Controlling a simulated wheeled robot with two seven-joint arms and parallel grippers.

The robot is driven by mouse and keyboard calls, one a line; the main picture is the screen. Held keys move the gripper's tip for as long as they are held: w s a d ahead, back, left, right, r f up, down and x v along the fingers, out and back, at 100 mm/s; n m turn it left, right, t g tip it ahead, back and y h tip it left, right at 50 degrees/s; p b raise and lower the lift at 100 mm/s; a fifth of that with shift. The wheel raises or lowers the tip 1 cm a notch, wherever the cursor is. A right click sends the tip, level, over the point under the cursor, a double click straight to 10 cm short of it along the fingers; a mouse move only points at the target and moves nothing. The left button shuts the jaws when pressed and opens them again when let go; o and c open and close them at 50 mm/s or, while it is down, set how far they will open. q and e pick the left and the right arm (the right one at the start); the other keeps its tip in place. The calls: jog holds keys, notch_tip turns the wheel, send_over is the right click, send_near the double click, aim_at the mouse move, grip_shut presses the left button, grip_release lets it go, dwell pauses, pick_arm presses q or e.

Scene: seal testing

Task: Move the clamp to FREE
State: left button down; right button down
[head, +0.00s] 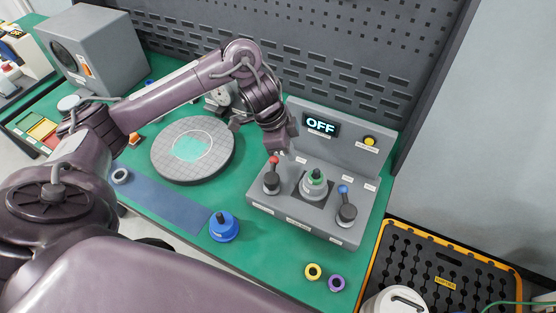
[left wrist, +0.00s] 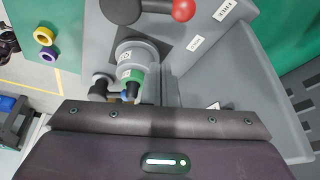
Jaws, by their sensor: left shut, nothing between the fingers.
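The test fixture (head: 300,215) is a grey panel with two levers and a central seat. Its left lever (head: 271,180) has a red knob; the right lever (head: 346,208) has a blue knob. In the left wrist view the red knob (left wrist: 183,10) lies near a white label (left wrist: 224,10) that seems to read FREE and a second label (left wrist: 195,43). A grey part with a green ring (head: 314,180) stands in the seat, upright between the levers. My left gripper (head: 284,150) is shut and empty, just above and behind the red knob; contact is unclear. My right gripper is out of view.
The panel's upright back carries an OFF display (head: 320,125) and a yellow button (head: 369,141). A round grey plate (head: 165,155), a blue knobbed piece (head: 224,228), yellow (head: 313,271) and purple (head: 336,283) rings lie on the green bench. A dark pegboard wall rises behind.

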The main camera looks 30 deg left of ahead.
aim_at(277, 159)
pick_arm(q)
jog(key=shift+x, duration=1.2)
jog(key=shift+f, duration=0.3)
jog(key=shift+s+a+f+p, duration=0.1)
jog(key=shift+s+a+p, duration=0.15)
jog(key=shift+a, duration=0.3)
jog(key=shift+s+a+f+p, duration=0.15)
jog(key=shift+s+a, duration=0.1)
jog(key=shift+a, duration=0.3)
jog(key=shift+s+a+f, duration=0.2)
jog(key=shift+s+a, duration=0.1)
jog(key=shift+a, duration=0.3)
jog(key=shift+w, duration=0.1)
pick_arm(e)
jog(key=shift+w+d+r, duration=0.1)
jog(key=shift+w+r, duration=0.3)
pick_arm(q)
jog(key=shift+d, duration=0.1)
